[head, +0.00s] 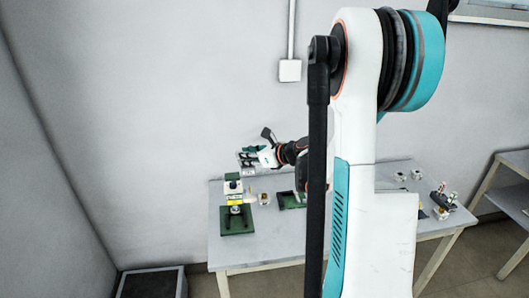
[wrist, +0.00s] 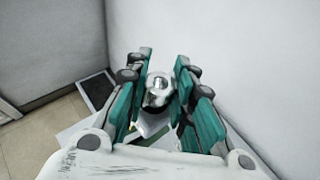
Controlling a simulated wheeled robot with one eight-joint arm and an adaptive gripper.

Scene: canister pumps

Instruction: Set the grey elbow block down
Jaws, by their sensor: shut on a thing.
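My gripper (head: 249,158) is raised above the left part of the table, off to the left of my arm, near the back wall. In the wrist view its two teal finger pads (wrist: 161,95) are closed on a shiny grey metal piece, the grey elbow block (wrist: 159,88). The block is held between the pads and hides part of what lies below. In the head view the block is too small to make out clearly at the gripper. The table (head: 262,248) is below the gripper, with a gap between them.
A green stand (head: 237,224) with a yellow band is on the table's left. A green tray (head: 288,201) lies right of it, partly behind my arm. Small parts (head: 264,199) stand between them. More small items (head: 443,201) are at the right.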

